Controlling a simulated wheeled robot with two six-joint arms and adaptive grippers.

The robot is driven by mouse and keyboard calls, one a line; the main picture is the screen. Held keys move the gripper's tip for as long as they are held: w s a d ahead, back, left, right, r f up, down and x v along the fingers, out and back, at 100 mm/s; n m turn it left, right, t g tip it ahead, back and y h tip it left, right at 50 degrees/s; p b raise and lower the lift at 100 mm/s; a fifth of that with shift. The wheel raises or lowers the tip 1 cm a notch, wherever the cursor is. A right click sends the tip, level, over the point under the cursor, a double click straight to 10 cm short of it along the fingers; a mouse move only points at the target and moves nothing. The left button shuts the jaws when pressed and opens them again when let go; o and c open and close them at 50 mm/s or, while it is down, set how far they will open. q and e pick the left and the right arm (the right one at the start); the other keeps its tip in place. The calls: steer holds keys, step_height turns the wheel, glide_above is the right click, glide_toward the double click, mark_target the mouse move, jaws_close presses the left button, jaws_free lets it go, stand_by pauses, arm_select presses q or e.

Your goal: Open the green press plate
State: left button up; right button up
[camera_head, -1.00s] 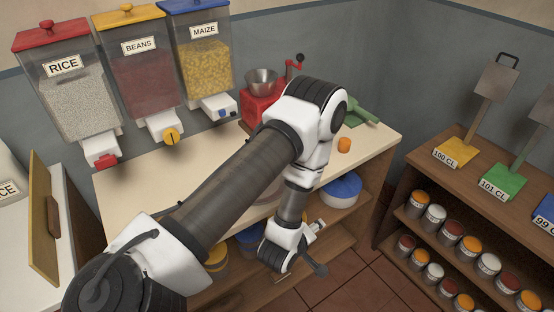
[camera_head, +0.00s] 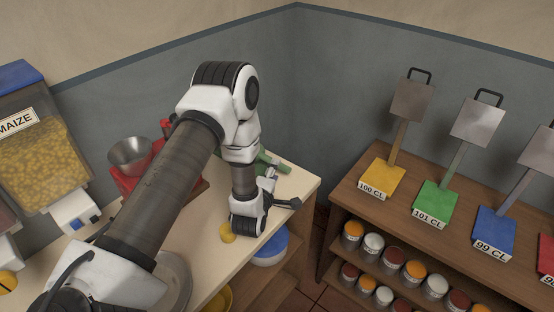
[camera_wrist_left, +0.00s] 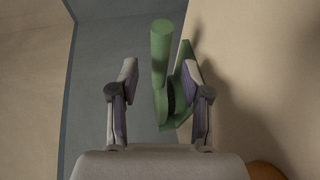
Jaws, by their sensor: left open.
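The green press (camera_head: 272,163) is on the far right part of the counter, partly hidden behind my left arm in the head view. In the left wrist view its green bar (camera_wrist_left: 160,50) stands between the open fingers, with a flat green part (camera_wrist_left: 184,88) close to the right finger. I cannot tell whether either touches a finger. My left gripper (camera_head: 284,190) is near the counter's right end, close to the press; it also shows in the wrist view (camera_wrist_left: 160,70), open and holding nothing. My right gripper is not in view.
A small orange object (camera_head: 228,232) lies beside my wrist. A red grinder with a metal bowl (camera_head: 130,152) and the maize dispenser (camera_head: 45,140) are left. A wooden shelf (camera_head: 400,222) with yellow, green and blue labelled stands and several tins is right, across a gap.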

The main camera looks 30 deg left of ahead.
arm_select(q)
steer(key=x, duration=0.5)
steer(key=shift+p, duration=0.3)
steer(key=shift+s, duration=0.1)
jaws_close()
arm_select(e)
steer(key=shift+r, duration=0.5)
